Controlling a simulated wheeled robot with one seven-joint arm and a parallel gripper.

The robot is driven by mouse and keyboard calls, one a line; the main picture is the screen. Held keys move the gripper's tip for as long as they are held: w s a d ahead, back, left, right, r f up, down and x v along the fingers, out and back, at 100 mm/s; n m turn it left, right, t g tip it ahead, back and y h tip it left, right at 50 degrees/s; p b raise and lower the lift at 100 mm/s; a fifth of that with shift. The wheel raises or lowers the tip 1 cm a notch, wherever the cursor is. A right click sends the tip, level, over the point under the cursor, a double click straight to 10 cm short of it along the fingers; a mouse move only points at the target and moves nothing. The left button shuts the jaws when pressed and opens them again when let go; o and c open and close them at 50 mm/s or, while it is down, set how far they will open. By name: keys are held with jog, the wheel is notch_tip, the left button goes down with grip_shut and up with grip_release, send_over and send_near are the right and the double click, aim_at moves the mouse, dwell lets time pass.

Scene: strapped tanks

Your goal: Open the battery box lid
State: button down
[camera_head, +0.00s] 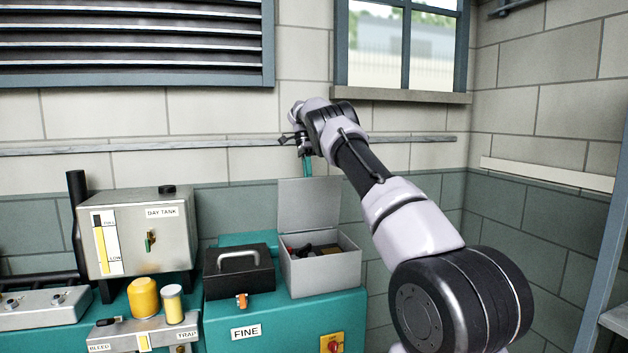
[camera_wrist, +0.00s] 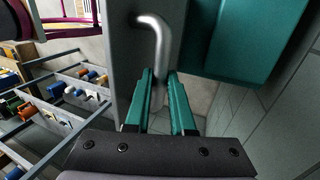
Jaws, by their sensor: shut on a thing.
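The battery box (camera_head: 322,272) is a light grey open-topped box on the right part of the teal cabinet. Its grey lid (camera_head: 309,208) stands roughly upright at the back, and dark and red items show inside the box. My gripper (camera_head: 307,168) is at the lid's top edge. In the wrist view, the teal fingers of my gripper (camera_wrist: 163,95) are shut on a bent silver handle (camera_wrist: 156,35) beside a grey panel, which looks like the lid (camera_wrist: 118,45). The handle's lower end between the fingers is partly hidden.
A black case (camera_head: 238,279) with a handle and orange latch stands left of the box. The day tank (camera_head: 145,238) and yellow cylinders (camera_head: 144,298) are farther left. The wall and window ledge (camera_head: 400,96) are behind my arm.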

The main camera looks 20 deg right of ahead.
jog(key=shift+w+f, duration=0.3)
jog(key=shift+w, duration=0.15)
dwell(0.3)
jog(key=c, duration=0.8)
grip_release()
jog(key=shift+w, duration=0.15)
jog(key=shift+o, duration=0.2)
jog(key=shift+r, duration=0.1)
jog(key=shift+r, duration=0.1)
